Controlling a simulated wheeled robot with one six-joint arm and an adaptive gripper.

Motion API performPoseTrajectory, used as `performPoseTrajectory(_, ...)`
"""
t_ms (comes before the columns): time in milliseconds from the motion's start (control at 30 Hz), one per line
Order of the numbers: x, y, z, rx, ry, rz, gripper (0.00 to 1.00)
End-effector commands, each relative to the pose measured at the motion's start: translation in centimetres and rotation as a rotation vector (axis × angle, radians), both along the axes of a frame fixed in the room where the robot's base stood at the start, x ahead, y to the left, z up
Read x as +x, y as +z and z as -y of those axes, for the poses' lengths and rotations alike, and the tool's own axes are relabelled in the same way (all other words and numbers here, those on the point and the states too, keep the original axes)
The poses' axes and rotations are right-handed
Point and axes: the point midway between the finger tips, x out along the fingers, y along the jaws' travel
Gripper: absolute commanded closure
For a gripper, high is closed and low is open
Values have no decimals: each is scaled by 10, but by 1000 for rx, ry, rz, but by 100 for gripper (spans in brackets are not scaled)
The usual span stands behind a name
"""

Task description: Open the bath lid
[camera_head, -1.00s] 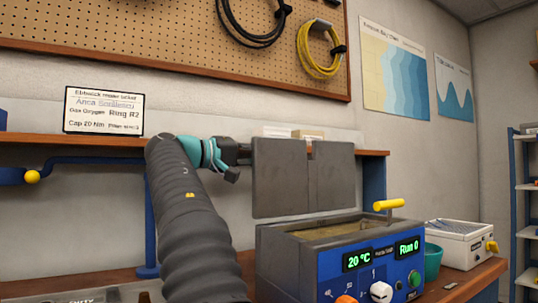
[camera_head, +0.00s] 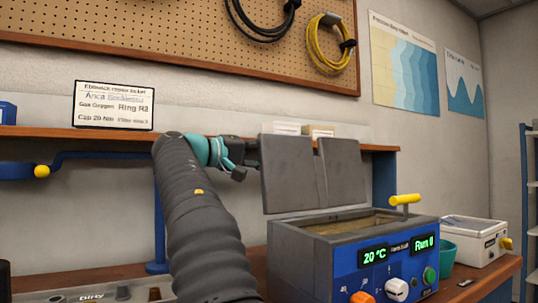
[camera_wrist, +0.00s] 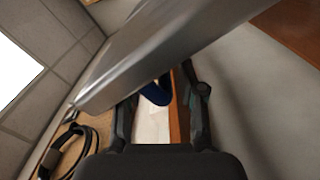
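The bath (camera_head: 320,262) is a grey tank with a blue control front, at the lower right of the head view. Its grey two-panel lid (camera_head: 312,172) stands raised above the back of the tank, and the inside shows.
A white box (camera_head: 470,238) and a teal cup (camera_head: 447,253) stand right of the bath. A shelf (camera_head: 60,131) with a sign (camera_head: 114,105) runs behind my arm. A pegboard (camera_head: 180,35) with coiled cables hangs above. A tray (camera_head: 95,293) is at lower left.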

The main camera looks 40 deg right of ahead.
Motion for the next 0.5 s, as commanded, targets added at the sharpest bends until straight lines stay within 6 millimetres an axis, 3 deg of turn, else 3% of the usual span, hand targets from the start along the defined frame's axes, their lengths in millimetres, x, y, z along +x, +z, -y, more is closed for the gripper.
performPoseTrajectory(267,0,2,-6,-2,-3,2,61)
performPoseTrajectory(500,10,2,-48,-2,4,2,61)
